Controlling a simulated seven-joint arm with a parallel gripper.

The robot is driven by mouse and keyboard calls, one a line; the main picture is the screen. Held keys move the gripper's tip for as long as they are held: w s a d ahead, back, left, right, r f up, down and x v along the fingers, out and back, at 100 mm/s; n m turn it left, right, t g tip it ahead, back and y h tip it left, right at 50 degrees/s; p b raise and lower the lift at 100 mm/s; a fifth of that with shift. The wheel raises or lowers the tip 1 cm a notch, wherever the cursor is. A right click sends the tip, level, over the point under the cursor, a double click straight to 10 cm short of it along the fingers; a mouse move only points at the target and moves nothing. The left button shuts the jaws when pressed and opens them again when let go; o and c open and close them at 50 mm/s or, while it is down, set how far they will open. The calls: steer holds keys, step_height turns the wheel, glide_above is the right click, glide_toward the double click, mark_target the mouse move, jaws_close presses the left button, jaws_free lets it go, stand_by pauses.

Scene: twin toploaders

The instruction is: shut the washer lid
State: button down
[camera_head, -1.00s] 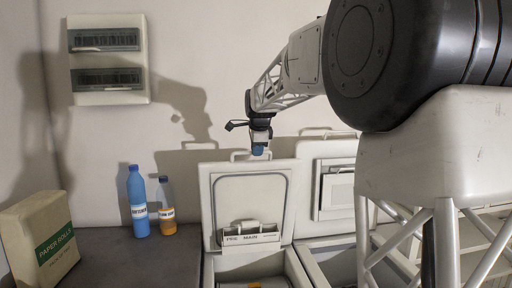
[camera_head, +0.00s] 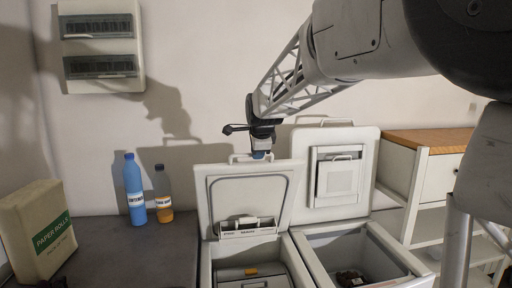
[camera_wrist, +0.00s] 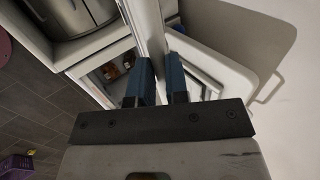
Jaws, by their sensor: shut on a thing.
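The left toploader's white lid (camera_head: 285,200) stands raised, its inner side with a grey seal and a labelled dispenser compartment (camera_head: 248,228) facing the head camera. I take it as the washer lid. Its bar handle (camera_head: 236,158) is at the top edge. My gripper (camera_head: 260,155) is at this handle, blue fingertips shut on it. In the wrist view my gripper (camera_wrist: 160,80) has the lid's pale edge running up between its fingers; the handle itself is hard to make out there. The open tub (camera_head: 207,262) below holds something with an orange spot.
The right toploader's lid (camera_head: 368,180) is also raised, close beside the left one; dark items (camera_head: 350,278) lie in its tub. A blue bottle (camera_head: 134,190), an orange bottle (camera_head: 163,195) and a paper rolls pack (camera_head: 38,228) stand on the left counter. A wood-topped cabinet (camera_head: 425,140) is at right.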

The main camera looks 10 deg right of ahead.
steer(key=shift+s+f, duration=0.4)
steer(key=shift+s, duration=0.35)
steer(key=shift+s+f, duration=0.4)
steer(key=shift+s, duration=0.3)
steer(key=shift+s+f, duration=0.4)
steer(key=shift+s, duration=0.35)
steer(key=c, duration=1.1)
jaws_free()
steer(key=shift+r, duration=0.1)
steer(key=shift+v, duration=3.85)
